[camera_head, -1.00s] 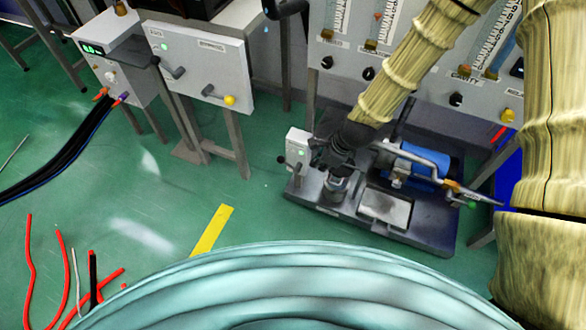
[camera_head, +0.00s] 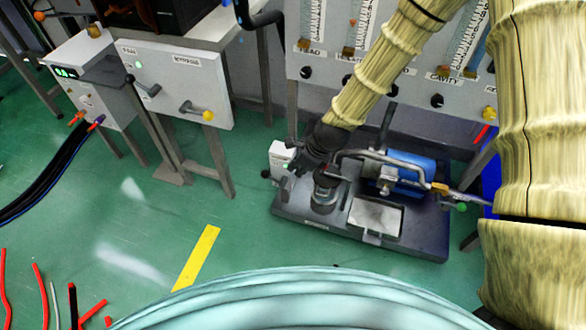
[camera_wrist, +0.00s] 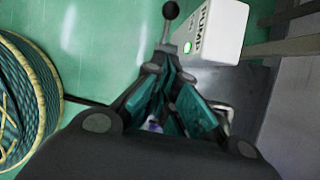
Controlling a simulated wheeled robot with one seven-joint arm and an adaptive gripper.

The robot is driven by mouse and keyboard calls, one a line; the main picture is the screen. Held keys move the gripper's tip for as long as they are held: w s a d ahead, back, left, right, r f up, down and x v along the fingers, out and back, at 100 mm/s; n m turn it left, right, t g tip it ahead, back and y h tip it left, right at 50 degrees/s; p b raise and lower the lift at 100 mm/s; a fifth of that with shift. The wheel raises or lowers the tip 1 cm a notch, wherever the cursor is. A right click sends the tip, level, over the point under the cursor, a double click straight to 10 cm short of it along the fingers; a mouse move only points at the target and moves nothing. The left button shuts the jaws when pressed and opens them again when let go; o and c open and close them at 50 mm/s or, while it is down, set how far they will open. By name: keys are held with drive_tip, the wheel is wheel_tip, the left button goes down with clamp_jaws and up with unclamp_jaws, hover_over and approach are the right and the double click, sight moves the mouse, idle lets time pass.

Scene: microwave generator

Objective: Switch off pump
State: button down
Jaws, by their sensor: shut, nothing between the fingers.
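The pump switch box (camera_head: 281,156) is a small white box at the left end of the dark pump base (camera_head: 290,214). In the wrist view the box (camera_wrist: 212,30) reads "PUMP" and shows a lit green light (camera_wrist: 187,47). Its lever, with a black ball knob (camera_wrist: 171,10) on a metal stem, sticks out to the left of the box. In the head view the knob (camera_head: 265,173) is small at the box's left. My gripper (camera_wrist: 168,62) is shut and empty, its tips at or very near the lever stem; I cannot tell if they touch. The gripper (camera_head: 302,166) partly hides the box in the head view.
The blue pump motor (camera_head: 412,165) and pipes stand right of my gripper. A flowmeter panel (camera_head: 400,85) rises behind. A panel with handles (camera_head: 170,80) stands at the left. A coiled hose (camera_wrist: 30,100) is at the wrist view's left.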

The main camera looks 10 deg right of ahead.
drive_tip(key=b, duration=0.2)
approach(274, 179)
wheel_tip(274, 179, down, 4)
drive_tip(key=d, duration=0.1)
drive_tip(key=shift+w+a+f+b, duration=0.25)
drive_tip(key=shift+a+f+b, duration=0.3)
drive_tip(key=shift+a, duration=0.35)
drive_tip(key=shift+w+a+f, duration=0.2)
drive_tip(key=shift+w+a, duration=0.2)
drive_tip(key=shift+a, duration=0.25)
drive_tip(key=shift+r, duration=0.1)
drive_tip(key=shift+w+p, duration=0.1)
drive_tip(key=shift+p, duration=0.3)
drive_tip(key=shift+a+h, duration=0.1)
drive_tip(key=shift+h, duration=0.2)
